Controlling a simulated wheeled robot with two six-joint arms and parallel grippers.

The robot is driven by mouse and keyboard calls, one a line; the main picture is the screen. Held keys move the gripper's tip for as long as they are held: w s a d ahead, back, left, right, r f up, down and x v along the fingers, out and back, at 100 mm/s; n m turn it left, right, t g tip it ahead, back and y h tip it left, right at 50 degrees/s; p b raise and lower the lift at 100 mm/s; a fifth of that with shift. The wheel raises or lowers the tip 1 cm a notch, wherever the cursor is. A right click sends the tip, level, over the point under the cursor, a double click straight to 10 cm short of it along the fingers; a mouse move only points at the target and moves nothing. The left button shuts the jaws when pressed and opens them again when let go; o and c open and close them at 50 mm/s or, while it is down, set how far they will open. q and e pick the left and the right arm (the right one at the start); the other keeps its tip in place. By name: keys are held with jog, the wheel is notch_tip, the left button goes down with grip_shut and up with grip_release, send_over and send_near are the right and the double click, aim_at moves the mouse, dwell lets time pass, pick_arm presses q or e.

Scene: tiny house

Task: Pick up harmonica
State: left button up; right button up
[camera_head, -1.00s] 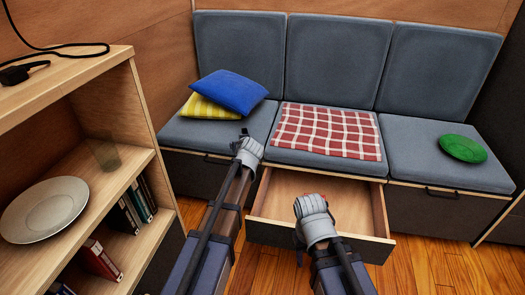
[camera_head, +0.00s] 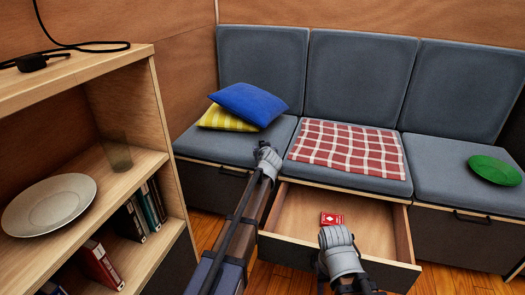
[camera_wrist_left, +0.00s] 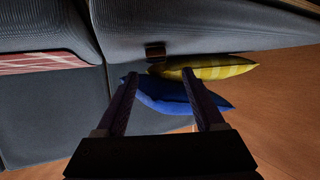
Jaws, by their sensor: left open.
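A small dark brown block (camera_wrist_left: 155,52), possibly the harmonica, shows in the left wrist view on the grey bench cushion, beside the yellow pillow. I cannot make it out in the head view. My left gripper (camera_wrist_left: 160,73) is open and empty, its fingers pointing toward this block and apart from it. In the head view my left gripper (camera_head: 264,148) hangs over the front of the left seat. My right gripper (camera_head: 338,240) is over the open drawer; its fingers are hidden, so its jaws cannot be judged.
The blue pillow (camera_head: 248,103) lies on the yellow pillow (camera_head: 222,121). The open drawer (camera_head: 290,208) holds a red box (camera_head: 332,219). A shelf (camera_head: 130,178) stands close on the left.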

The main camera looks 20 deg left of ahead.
pick_arm(q)
jog(key=b+x, duration=0.1)
jog(key=x, duration=0.1)
jog(key=b+x, duration=0.1)
jog(key=x, duration=0.2)
jog(key=shift+d+f, duration=0.15)
jog(key=shift+f, duration=0.15)
jog(key=shift+s, duration=0.1)
grip_shut()
